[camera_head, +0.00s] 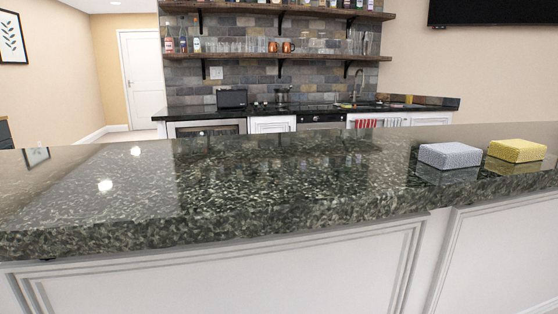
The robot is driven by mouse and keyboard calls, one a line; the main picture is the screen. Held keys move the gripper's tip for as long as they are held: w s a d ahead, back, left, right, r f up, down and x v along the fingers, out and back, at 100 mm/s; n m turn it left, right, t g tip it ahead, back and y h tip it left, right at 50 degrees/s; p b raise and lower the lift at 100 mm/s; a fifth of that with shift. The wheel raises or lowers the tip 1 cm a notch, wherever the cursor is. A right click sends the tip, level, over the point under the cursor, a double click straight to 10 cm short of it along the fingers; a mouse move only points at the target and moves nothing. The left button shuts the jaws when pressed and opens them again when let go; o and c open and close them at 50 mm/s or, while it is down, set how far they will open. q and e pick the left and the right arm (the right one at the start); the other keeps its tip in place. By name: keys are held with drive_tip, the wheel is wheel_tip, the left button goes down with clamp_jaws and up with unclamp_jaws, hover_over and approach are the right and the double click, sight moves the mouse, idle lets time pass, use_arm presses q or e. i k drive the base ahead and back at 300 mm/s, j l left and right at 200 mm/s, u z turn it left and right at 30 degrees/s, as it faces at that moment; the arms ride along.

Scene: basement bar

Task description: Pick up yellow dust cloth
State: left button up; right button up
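The yellow dust cloth (517,150) is a folded, block-shaped cloth. It lies on the dark granite bar counter (250,190) at the right of the head view. A grey cloth (450,155) of similar shape lies just left of it, with a small gap between them. Neither of my grippers shows in the view.
The counter's front edge runs across the picture above white panels (220,275). The counter's middle and left are bare. Behind it stand a back counter with a sink tap (356,84), shelves (275,57) with glasses and bottles, and a white door (144,78).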

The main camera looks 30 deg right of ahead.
sight(518, 151)
drive_tip(key=z, duration=0.4)
drive_tip(key=k+z, duration=0.1)
drive_tip(key=z, duration=1.15)
drive_tip(key=k+l+z, duration=0.1)
drive_tip(key=z, duration=0.35)
